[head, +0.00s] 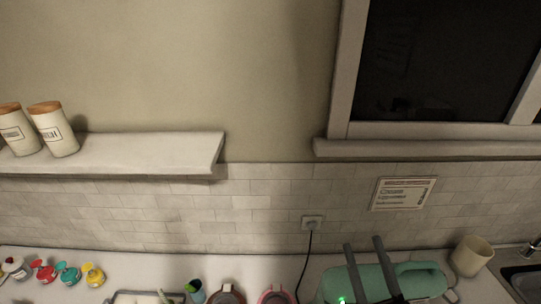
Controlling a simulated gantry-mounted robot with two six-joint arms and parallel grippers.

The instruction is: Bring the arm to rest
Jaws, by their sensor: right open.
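My right gripper (363,243) shows at the bottom right, with two dark fingers pointing up and spread apart. It is open, and nothing shows between the fingers. The fingers overlap a teal rounded appliance (420,280) on the counter in the picture; whether they touch it I cannot tell. A small green light shows near the base of the fingers. My left gripper is not in view. No whole cake turntable is visible; two round reddish-rimmed things (275,295) are cut off by the bottom edge.
The counter (130,268) runs along the tiled wall. Several coloured small jars (93,274) stand at left, a cream cup (471,256) and a sink (524,278) at right. A shelf (150,150) with two canisters juts out at left. A cord hangs from the outlet (312,223).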

